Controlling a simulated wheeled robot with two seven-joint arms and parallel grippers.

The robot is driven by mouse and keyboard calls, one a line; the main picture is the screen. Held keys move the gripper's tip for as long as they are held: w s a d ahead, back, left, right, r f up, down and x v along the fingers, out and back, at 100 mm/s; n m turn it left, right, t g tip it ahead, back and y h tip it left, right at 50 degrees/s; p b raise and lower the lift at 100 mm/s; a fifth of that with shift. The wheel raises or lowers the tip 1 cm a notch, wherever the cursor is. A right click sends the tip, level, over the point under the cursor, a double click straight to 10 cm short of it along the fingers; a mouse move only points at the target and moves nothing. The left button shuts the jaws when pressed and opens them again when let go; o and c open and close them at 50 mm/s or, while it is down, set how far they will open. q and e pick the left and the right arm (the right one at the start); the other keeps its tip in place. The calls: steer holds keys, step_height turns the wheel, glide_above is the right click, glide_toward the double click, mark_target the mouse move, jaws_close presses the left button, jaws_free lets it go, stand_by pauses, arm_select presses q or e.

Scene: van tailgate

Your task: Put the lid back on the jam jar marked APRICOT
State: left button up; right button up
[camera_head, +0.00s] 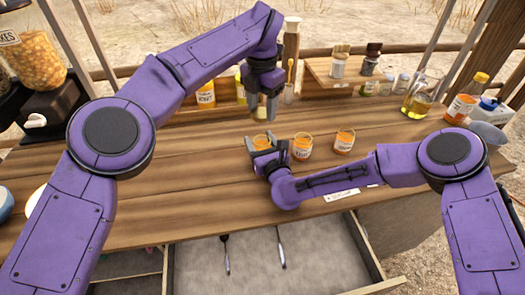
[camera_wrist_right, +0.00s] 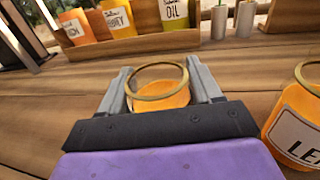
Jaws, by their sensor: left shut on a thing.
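My right gripper (camera_head: 262,144) has its fingers on both sides of an open jar (camera_head: 261,142) of orange jam. In the right wrist view the fingers press close to this jar (camera_wrist_right: 160,95), under its gold rim; its label is hidden. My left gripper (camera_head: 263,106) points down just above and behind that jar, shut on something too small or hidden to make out. A second open jam jar (camera_head: 302,148) stands to the right; its label in the right wrist view (camera_wrist_right: 297,140) begins "LE". A third jam jar (camera_head: 345,141) stands further right, label unreadable. I cannot read APRICOT anywhere.
Bottles, among them a honey bottle (camera_head: 206,96), stand in a rack behind. A raised wooden shelf (camera_head: 345,82) holds small jars. An oil jug (camera_head: 420,97) stands at right. An open drawer (camera_head: 255,262) with utensils is below the counter. The counter's left front is mostly clear.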

mark_target(263, 122)
steer(key=c, duration=0.7)
arm_select(q)
steer(key=shift+w+d+f, duration=0.1)
steer(key=shift+f, duration=2.4)
arm_select(e)
steer(key=shift+o, duration=0.2)
arm_select(q)
steer(key=shift+f, duration=0.9)
steer(key=shift+f, duration=0.55)
